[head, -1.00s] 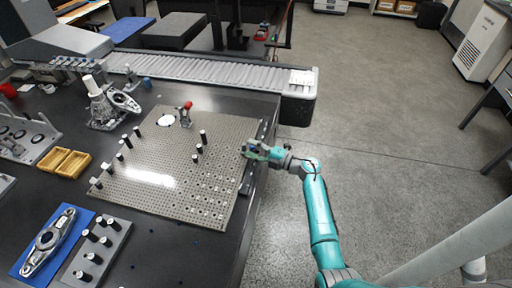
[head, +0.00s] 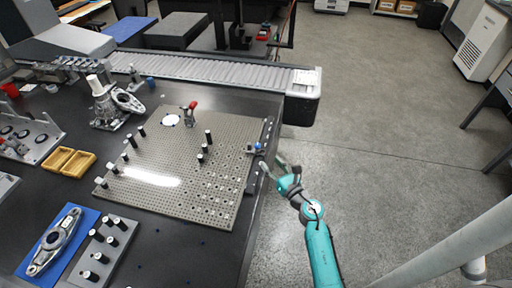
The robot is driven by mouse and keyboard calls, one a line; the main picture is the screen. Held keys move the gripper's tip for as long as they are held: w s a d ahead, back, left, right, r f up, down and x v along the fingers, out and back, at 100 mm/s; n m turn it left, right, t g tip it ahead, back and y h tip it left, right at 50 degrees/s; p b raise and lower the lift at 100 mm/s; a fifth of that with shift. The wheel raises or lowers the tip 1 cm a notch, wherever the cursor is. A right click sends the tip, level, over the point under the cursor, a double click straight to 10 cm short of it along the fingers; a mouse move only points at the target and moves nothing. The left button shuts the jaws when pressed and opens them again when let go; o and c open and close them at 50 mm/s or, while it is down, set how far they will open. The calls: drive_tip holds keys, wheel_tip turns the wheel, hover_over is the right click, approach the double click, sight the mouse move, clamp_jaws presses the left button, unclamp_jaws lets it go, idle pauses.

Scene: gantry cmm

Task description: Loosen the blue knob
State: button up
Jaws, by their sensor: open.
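The blue knob (head: 258,146) sits on a small grey fixture at the right edge of the perforated plate (head: 215,215). It is small in the picture, and I cannot tell how tight it is. My gripper (head: 272,162) is open and empty, just right of and below the knob in the picture, with a visible gap between them. The knob is not covered by my gripper.
Several black posts (head: 208,138) and a red-handled clamp (head: 191,113) stand on the plate. A roller conveyor (head: 200,70) runs behind. Two yellow trays (head: 79,160) and a blue mat (head: 82,225) lie left. The floor (head: 390,150) at right is clear.

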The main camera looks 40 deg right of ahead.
sight(259, 147)
drive_tip(key=shift+n+h, duration=0.3)
drive_tip(key=shift+n, duration=0.2)
drive_tip(key=w, duration=0.3)
drive_tip(key=w+d, duration=0.1)
drive_tip(key=w, duration=0.2)
drive_tip(key=w+d, duration=0.1)
drive_tip(key=w, duration=0.3)
drive_tip(key=shift+r, duration=0.1)
clamp_jaws()
